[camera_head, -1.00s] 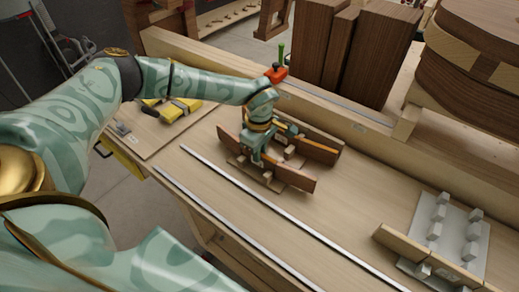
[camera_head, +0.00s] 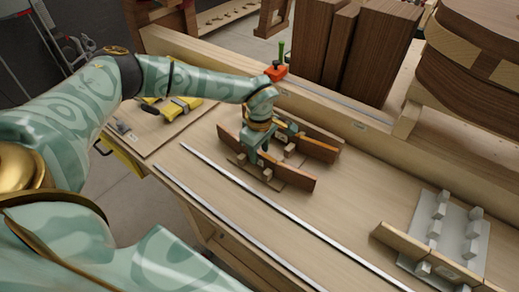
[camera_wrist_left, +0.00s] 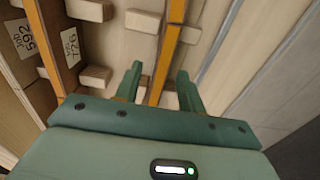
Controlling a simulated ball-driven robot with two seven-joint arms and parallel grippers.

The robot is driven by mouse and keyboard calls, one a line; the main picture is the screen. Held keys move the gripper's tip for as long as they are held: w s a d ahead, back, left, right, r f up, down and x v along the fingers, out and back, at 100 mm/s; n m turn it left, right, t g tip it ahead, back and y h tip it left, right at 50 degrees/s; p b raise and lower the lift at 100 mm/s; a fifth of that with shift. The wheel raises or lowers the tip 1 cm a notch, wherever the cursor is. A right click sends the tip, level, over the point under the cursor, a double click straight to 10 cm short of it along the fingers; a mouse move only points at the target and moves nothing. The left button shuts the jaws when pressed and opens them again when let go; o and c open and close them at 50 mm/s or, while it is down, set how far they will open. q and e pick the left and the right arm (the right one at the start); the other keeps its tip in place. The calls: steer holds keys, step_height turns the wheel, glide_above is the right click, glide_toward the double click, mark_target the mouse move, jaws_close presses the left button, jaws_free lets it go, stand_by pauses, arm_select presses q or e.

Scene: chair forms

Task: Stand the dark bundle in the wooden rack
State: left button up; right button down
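The wooden rack (camera_head: 240,162) lies on the bench, with pale blocks along its base. A dark board-like bundle with an orange edge (camera_head: 296,179) stands on edge along its near side. Another dark, orange-edged piece (camera_head: 320,151) stands along the far side. My left gripper (camera_head: 256,156) is low over the rack at the near bundle. In the left wrist view, its fingers (camera_wrist_left: 158,90) are apart on either side of an orange edge (camera_wrist_left: 168,55), with gaps visible. A labelled dark piece (camera_wrist_left: 52,40) stands to the left there. My right gripper is out of view.
Yellow clamps (camera_head: 180,108) lie on a board at the left. An orange-and-green tool (camera_head: 276,72) is by the back rail, with dark panels (camera_head: 375,55) behind. A grey plate with several blocks (camera_head: 452,235) is at right. Bench between is clear, crossed by metal strips.

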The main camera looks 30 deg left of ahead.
mark_target(259, 152)
arm_select(q)
step_height(259, 152, up, 16)
steer(key=shift+p, duration=0.35)
